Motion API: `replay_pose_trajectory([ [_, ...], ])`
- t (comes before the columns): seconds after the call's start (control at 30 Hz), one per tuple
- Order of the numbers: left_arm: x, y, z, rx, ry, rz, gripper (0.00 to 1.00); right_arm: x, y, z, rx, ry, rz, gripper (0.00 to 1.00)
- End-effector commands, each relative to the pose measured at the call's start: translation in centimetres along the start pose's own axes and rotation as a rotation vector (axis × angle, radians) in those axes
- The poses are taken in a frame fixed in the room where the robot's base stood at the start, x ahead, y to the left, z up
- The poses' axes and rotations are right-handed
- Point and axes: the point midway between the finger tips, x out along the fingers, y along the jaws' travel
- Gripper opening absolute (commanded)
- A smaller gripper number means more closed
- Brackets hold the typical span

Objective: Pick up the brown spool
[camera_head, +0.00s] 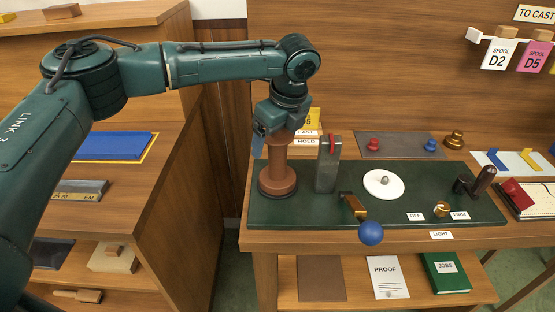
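The brown spool (277,180) stands upright on the left end of the dark green mat (330,215), with a wide round foot and a narrower stem. My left gripper (272,138) points down at the spool's top, and its palm covers part of that top. One bluish finger shows along the left side of the spool's upper end; the other finger is hidden. I cannot tell whether the fingers touch the spool. My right gripper is not in view.
A grey upright block (328,168) with a red part stands close right of the spool. A lever with a blue ball (371,233) sticks out at the bench's front. A white disc (383,184) lies farther right. A wooden cabinet (185,185) stands left, across a gap.

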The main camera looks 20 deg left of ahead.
Motion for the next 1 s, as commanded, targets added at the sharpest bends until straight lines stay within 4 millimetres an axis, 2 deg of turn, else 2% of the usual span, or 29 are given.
replay_pose_trajectory([
  [0.07, -0.02, 0.00, 0.00, 0.000, 0.000, 0.000, 0.75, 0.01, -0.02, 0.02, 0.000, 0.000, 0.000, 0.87],
  [0.7, -0.10, -0.03, 0.00, 0.000, 0.000, -0.001, 0.24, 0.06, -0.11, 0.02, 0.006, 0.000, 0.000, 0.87],
  [0.9, -0.16, -0.03, 0.01, 0.000, -0.001, -0.001, 0.23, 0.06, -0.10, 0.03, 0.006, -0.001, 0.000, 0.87],
  [1.0, -0.81, -0.07, 0.20, 0.000, -0.001, -0.003, 0.23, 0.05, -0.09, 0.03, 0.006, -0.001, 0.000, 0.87],
])
